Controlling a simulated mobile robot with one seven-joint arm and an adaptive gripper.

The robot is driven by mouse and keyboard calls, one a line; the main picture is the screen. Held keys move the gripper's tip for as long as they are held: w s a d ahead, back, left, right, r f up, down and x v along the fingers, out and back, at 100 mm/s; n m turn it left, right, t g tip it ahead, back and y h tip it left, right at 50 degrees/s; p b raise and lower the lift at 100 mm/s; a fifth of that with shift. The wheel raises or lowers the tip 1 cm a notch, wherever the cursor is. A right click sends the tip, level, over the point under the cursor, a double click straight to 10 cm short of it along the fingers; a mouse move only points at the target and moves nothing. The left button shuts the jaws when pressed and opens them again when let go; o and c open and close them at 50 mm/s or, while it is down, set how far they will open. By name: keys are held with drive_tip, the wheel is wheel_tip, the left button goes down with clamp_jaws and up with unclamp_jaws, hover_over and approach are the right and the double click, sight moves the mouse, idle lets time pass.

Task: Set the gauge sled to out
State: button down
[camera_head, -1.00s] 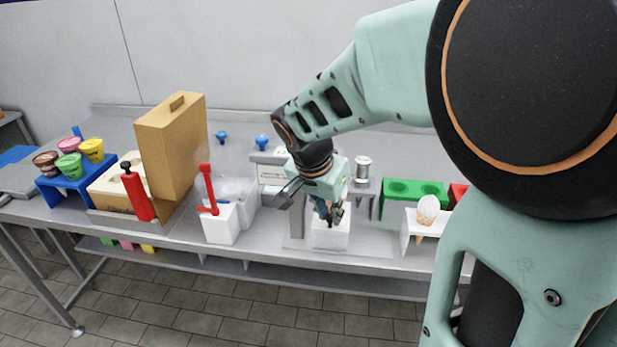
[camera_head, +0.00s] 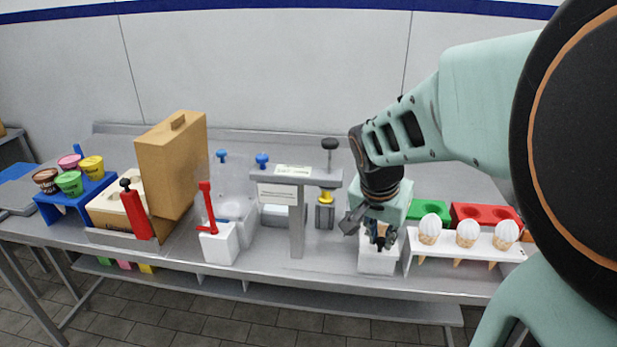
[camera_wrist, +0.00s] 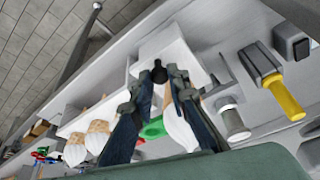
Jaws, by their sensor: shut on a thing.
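The gauge sled appears as a white block (camera_head: 379,262) on the steel table, right of the grey gauge stand (camera_head: 297,228). A clear gap separates the block from the stand's post. My gripper (camera_head: 381,240) points down onto the block's top. In the wrist view, my gripper (camera_wrist: 158,80) has its fingertips closed around a dark knob (camera_wrist: 159,71) on the white block (camera_wrist: 170,48). The fingers partly hide the knob in the head view. The stand bears a label plate (camera_head: 277,192) and a dark-knobbed plunger (camera_head: 330,144).
Just right of the block stands a white rack (camera_head: 465,256) with three cones. Green (camera_head: 430,209) and red (camera_head: 487,214) holders are behind. Left are a white block with a red lever (camera_head: 207,207), a tan box (camera_head: 172,165) and a blue cup rack (camera_head: 75,202).

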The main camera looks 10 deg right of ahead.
drive_tip(key=shift+d, duration=0.25)
drive_tip(key=c, duration=1.9)
unclamp_jaws()
drive_tip(key=shift+d, duration=0.1)
